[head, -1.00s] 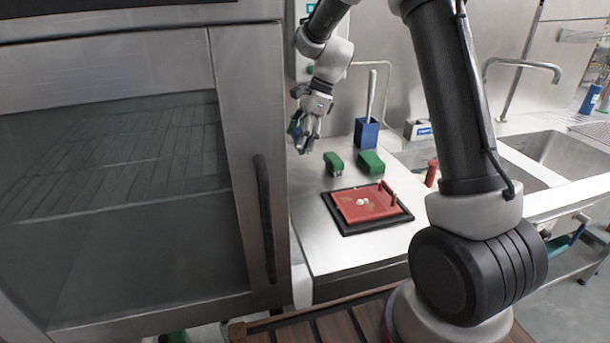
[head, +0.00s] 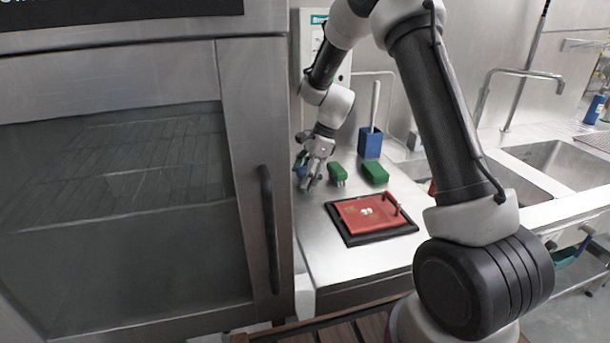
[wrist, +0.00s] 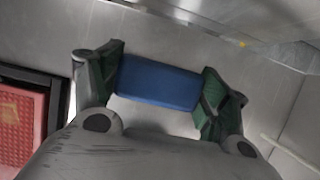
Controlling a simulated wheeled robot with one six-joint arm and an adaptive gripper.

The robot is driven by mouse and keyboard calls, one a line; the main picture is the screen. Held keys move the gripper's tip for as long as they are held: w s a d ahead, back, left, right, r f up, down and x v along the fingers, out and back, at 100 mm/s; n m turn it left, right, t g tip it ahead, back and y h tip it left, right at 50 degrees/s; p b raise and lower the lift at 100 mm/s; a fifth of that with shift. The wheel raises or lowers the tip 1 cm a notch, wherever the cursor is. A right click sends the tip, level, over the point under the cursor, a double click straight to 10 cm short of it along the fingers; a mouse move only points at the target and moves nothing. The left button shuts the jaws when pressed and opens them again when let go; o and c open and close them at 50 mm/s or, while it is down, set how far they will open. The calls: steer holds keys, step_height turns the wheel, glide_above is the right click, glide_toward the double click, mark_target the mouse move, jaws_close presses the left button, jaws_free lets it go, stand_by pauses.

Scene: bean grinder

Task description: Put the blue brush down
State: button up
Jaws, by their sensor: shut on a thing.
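The blue brush (wrist: 158,82) is between the green-padded fingers of my gripper (wrist: 160,88) in the wrist view, with a finger pressed to each end. In the head view my gripper (head: 308,175) is low over the left back part of the steel counter (head: 325,245), left of two green blocks. Only a little of the blue brush (head: 301,171) shows there, behind the fingers. I cannot tell whether the brush touches the counter.
Two green brush-like blocks (head: 338,173) (head: 375,173) stand close to the right of my gripper. A blue holder (head: 370,143) with a white handle is behind them. A red tray on a black base (head: 345,238) lies in front. A tall steel cabinet (head: 248,150) borders the left.

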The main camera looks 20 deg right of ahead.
steer(key=o, duration=1.4)
steer(key=shift+c, duration=0.2)
steer(key=s+d+r+n, duration=0.2)
steer(key=s+d+r, duration=0.1)
steer(key=r, duration=0.6)
steer(key=s+d+r+n, duration=0.2)
steer(key=s+d+r, duration=0.15)
steer(key=r, duration=0.55)
steer(key=s+d+r+n+t+h, duration=0.1)
steer(key=s+n, duration=0.3)
steer(key=s, duration=0.5)
steer(key=s+d+r+n+t+h, duration=0.2)
steer(key=s+d+n, duration=0.2)
steer(key=s, duration=0.5)
steer(key=s+d+r+n+t+h, duration=0.1)
steer(key=s+d+r+n, duration=0.1)
steer(key=s+n, duration=0.4)
steer(key=s+d, duration=0.1)
steer(key=s, duration=0.2)
steer(key=shift+s+d+h, duration=0.2)
steer(key=shift+s+h, duration=0.05)
steer(key=shift+h, duration=0.05)
